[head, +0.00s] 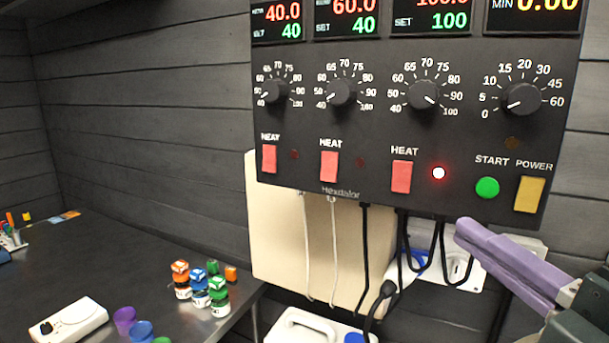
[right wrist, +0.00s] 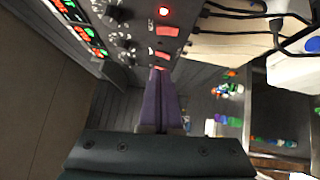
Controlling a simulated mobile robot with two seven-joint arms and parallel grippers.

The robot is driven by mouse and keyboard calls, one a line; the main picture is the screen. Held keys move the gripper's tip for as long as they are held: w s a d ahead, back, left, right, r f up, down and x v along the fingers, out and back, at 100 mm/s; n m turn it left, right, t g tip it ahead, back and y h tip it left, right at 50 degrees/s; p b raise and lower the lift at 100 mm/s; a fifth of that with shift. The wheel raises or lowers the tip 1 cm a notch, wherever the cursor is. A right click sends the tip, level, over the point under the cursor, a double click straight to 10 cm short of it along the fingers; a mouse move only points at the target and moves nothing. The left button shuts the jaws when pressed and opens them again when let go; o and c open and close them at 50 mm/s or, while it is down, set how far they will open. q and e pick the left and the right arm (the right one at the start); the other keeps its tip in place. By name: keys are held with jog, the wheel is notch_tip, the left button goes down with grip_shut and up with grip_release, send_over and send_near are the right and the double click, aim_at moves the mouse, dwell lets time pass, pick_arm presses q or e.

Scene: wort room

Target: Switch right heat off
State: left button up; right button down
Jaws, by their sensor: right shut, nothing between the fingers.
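The black control panel (head: 300,120) hangs on the wall with three red HEAT switches. The right heat switch (head: 401,177) has a lit red lamp (head: 438,173) beside it. The middle switch (head: 329,166) and left switch (head: 269,159) have dark lamps. My right gripper (head: 466,229) has purple fingers, shut and empty, below the green start button and to the lower right of the right heat switch. In the right wrist view its fingers (right wrist: 158,75) point toward the panel, and the right heat switch (right wrist: 166,31) shows above them. I see no contact with that switch. My left gripper is not in view.
The green START button (head: 487,187) and yellow POWER switch (head: 529,194) are right of the lamp. Several knobs (head: 423,95) stick out above the switches. Black cables (head: 364,250) hang below the panel. A dark table (head: 120,265) with small bottles (head: 200,290) is at left.

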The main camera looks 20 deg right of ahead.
jog(key=p, duration=0.4)
send_near(401, 168)
jog(key=w+a, duration=0.3)
jog(key=shift+w+d+r+p, duration=0.25)
jog(key=shift+w+d+p, duration=0.3)
jog(key=shift+w+d, duration=0.5)
jog(key=shift+w+d+f, duration=0.1)
jog(key=shift+w+d, duration=0.4)
jog(key=shift+w+d, duration=0.15)
jog(key=shift+d, duration=0.05)
